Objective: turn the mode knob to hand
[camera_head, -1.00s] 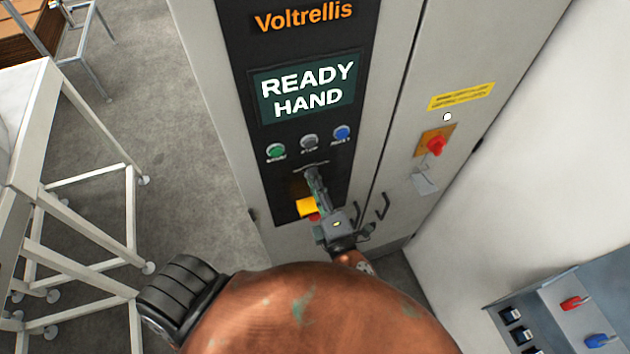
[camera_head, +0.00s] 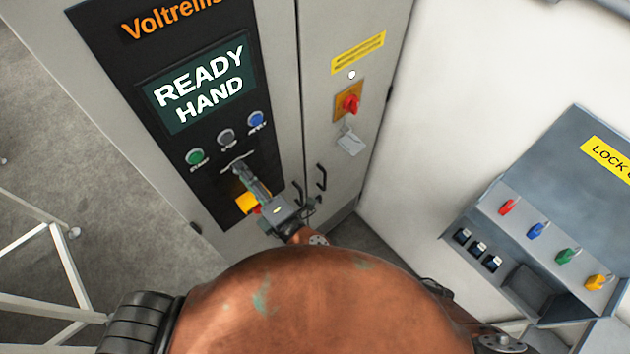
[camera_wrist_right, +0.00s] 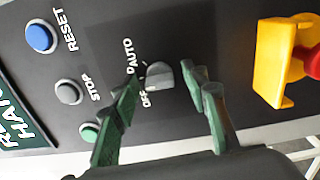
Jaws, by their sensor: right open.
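The mode knob (camera_wrist_right: 159,76) is a small grey knob on the dark panel in the right wrist view. The labels AUTO and OFF show beside it; a HAND label by the knob cannot be made out. My right gripper (camera_wrist_right: 160,80) is open, with one green finger on each side of the knob. Whether either finger touches it I cannot tell. In the head view my right gripper (camera_head: 243,172) is at the panel below the buttons and hides the knob. The display (camera_head: 198,88) reads READY HAND. My left gripper is not in view.
Green (camera_head: 195,157), grey (camera_head: 227,137) and blue (camera_head: 256,119) buttons sit just above the gripper. A yellow-backed red stop control (camera_head: 247,203) is close below it. A lockout station (camera_head: 510,260) stands at right.

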